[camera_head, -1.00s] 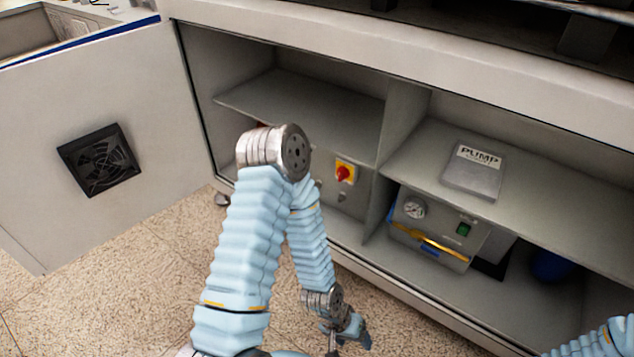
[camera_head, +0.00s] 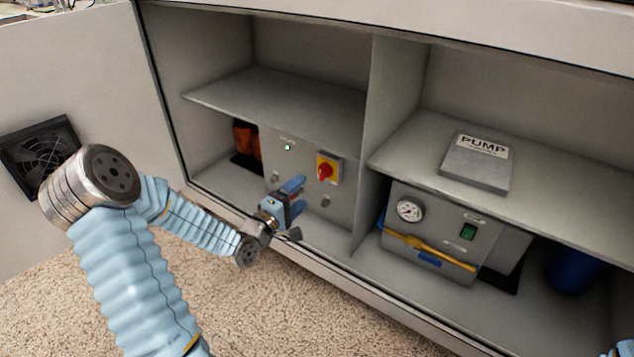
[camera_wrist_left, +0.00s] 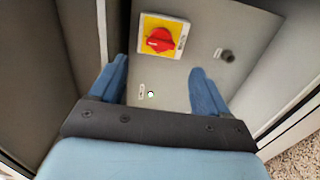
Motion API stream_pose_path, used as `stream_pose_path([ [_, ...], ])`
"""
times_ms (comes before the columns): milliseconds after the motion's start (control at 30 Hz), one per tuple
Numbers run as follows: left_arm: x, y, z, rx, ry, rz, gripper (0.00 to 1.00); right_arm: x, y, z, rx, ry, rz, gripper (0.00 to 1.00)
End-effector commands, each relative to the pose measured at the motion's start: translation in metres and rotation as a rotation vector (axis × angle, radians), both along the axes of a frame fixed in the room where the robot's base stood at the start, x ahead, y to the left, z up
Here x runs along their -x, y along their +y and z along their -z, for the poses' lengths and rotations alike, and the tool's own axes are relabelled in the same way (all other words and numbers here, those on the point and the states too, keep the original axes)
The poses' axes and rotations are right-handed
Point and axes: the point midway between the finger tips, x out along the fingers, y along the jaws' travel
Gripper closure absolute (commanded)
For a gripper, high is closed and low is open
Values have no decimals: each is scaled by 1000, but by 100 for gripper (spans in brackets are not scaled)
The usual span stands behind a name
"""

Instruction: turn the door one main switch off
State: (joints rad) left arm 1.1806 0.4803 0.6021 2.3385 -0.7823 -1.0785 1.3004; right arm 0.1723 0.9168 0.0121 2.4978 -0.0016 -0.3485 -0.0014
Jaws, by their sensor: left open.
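The main switch (camera_head: 326,170) is a red rotary knob on a yellow plate, on the front of a grey box (camera_head: 340,205) in the left lower compartment. It also shows in the left wrist view (camera_wrist_left: 159,40), ahead of the fingers and near the top. My left gripper (camera_head: 294,198) is open and empty, in front of the box, left of and a little below the switch in the head view. In the left wrist view its two blue fingers (camera_wrist_left: 158,88) stand apart with the panel between them, not touching the knob. My right gripper is not in view.
A shelf (camera_head: 290,105) lies above the box, and a divider (camera_head: 385,120) stands to its right. A pump unit (camera_head: 440,240) with gauge and green switch sits right of the divider. The open door (camera_head: 80,100) with a fan grille is at the left. Orange parts (camera_head: 247,138) sit left of the box.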

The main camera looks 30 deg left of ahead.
Motion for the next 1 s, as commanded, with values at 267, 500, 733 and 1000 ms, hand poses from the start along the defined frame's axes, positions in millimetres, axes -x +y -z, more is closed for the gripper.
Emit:
stream_pose_path([
  [267, -61, -6, 2, 0, 0, 1, 23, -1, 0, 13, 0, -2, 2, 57],
  [500, -85, -7, 1, -1, 1, 0, 23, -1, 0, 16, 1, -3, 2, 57],
  [733, -88, -7, 1, -1, 3, -1, 23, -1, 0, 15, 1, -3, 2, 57],
  [1000, -87, -7, 1, -1, 3, -1, 54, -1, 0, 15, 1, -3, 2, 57],
])
